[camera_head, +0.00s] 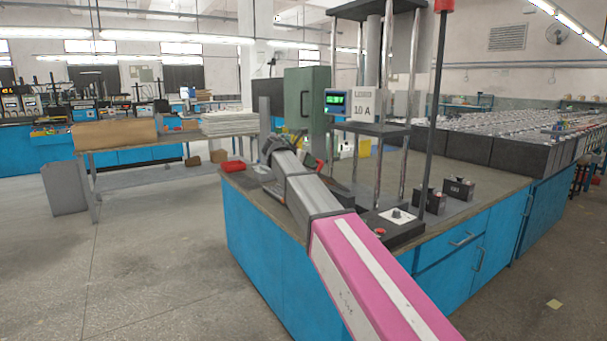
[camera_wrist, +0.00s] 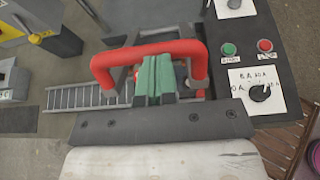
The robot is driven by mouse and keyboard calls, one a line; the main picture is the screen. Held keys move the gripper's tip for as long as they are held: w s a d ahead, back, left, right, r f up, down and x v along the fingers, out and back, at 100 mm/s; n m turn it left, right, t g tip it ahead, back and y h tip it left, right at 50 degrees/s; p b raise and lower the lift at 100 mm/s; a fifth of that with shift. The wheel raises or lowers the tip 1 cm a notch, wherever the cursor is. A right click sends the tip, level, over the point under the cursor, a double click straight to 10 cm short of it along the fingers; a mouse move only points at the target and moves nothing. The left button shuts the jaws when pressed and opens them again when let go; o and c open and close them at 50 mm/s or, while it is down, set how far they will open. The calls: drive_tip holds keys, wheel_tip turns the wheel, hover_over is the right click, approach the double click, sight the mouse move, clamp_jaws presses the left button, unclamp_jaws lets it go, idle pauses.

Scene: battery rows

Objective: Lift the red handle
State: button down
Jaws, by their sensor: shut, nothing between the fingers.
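The red handle (camera_wrist: 150,49) is a U-shaped bar at the top middle of the wrist view. Its two legs come down on either side of my gripper (camera_wrist: 157,63). My gripper's green fingers are together with nothing between them. Their tips overlap the opening of the U, just below the crossbar in the picture. I cannot tell whether they touch it. In the head view my arm reaches over the blue workbench and hides most of the handle area.
A control panel with a green button (camera_wrist: 229,49), a red button (camera_wrist: 265,45) and a black knob (camera_wrist: 260,92) lies right of the handle. A metal ladder-like strip (camera_wrist: 75,97) lies left. The test stand's black pole (camera_head: 433,100) rises close to my arm.

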drive_tip(key=w+d+r+g+y, duration=0.1)
drive_tip(key=w+d+r+y, duration=0.1)
drive_tip(key=d, duration=0.4)
drive_tip(key=w+d+r+g+y, duration=0.1)
drive_tip(key=w+d+r+y, duration=0.1)
drive_tip(key=w+d+r, duration=0.3)
drive_tip(key=shift+w+d+r+g, duration=0.2)
drive_tip(key=shift+w+d+g, duration=0.2)
drive_tip(key=shift+w+d, duration=0.75)
drive_tip(key=shift+d, duration=0.15)
drive_tip(key=d+r+v, duration=0.1)
drive_tip(key=v, duration=1.2)
drive_tip(key=shift+w, duration=0.25)
drive_tip(key=shift+a+r, duration=0.1)
drive_tip(key=shift+a, duration=0.05)
